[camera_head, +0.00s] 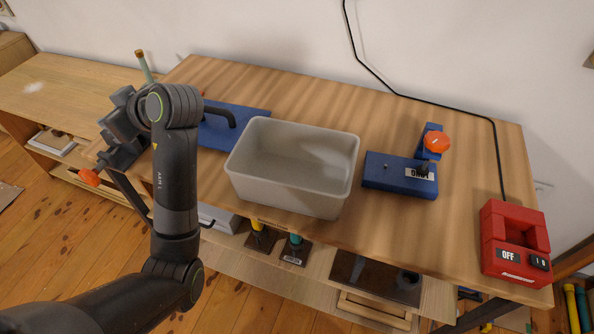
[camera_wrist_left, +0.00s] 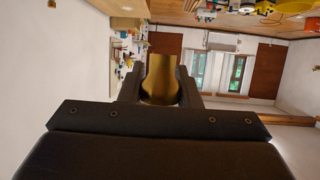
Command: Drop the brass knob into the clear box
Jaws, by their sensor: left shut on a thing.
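My left gripper (camera_wrist_left: 160,90) is shut on the brass knob (camera_wrist_left: 161,78), which shows golden between the two dark fingers in the left wrist view. In the head view my left gripper (camera_head: 103,166) is at the left, past the table's left end, with an orange-looking rounded piece at its tips. The box (camera_head: 250,192) stands on the table right of my left arm, apart from the gripper. It looks pale grey, is open at the top and appears empty. My right gripper is not in view.
A blue plate with a black handle (camera_head: 225,115) lies left of the box, partly behind my arm. A blue fixture (camera_head: 385,172) with an orange knob (camera_head: 437,141) stands to its right. A red switch block (camera_head: 510,240) sits at the right edge. The table (camera_head: 320,108) behind the box is clear.

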